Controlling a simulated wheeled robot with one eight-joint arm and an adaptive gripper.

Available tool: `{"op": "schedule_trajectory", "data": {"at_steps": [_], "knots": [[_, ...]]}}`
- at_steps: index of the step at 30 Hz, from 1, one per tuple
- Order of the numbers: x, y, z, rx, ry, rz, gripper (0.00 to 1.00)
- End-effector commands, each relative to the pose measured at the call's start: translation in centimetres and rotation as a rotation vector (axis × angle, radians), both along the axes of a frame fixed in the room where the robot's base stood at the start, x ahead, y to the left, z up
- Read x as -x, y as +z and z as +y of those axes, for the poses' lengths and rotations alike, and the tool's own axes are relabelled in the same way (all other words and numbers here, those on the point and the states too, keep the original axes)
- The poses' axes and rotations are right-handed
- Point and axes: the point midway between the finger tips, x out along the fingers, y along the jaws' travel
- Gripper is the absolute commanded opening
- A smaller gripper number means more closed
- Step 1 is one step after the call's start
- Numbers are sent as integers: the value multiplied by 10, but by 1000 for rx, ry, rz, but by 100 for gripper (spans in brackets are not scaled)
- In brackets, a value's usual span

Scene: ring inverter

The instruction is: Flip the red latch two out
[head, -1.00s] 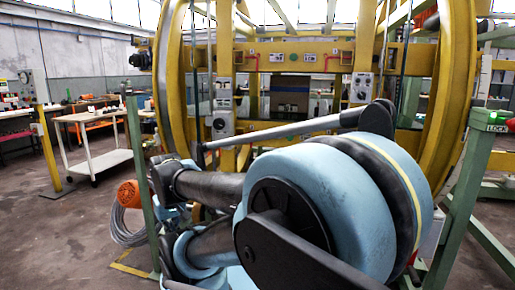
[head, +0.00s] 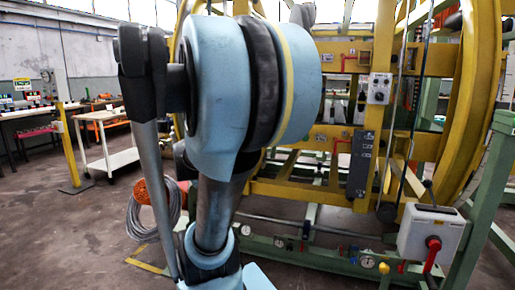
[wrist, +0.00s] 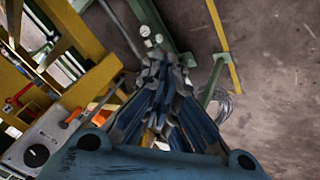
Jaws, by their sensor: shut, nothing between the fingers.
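My gripper (wrist: 165,72) shows in the wrist view with its dark fingers together and nothing between them. It points toward the floor and rail area, apart from the yellow frame at left. In the head view my arm hides part of the frame, and my gripper cannot be made out. Small red handles sit on the yellow ring frame: an upper one (head: 350,57) and a lower one (head: 337,145). In the wrist view a red-orange handle (wrist: 22,92) shows on the frame at left.
A grey box with a red lever (head: 432,255) stands at right on green posts. A low green rail with gauges (head: 330,256) crosses in front of the frame.

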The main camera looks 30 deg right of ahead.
Motion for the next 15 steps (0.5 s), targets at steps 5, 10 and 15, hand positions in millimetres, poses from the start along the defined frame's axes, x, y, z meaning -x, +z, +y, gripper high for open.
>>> {"op": "schedule_trajectory", "data": {"at_steps": [5, 10, 15], "knots": [[-45, 22, -52, 160, -15, -62, 0], [-82, 42, -98, 314, -13, -109, 0], [-116, 59, -142, 466, 0, -141, 0]]}}
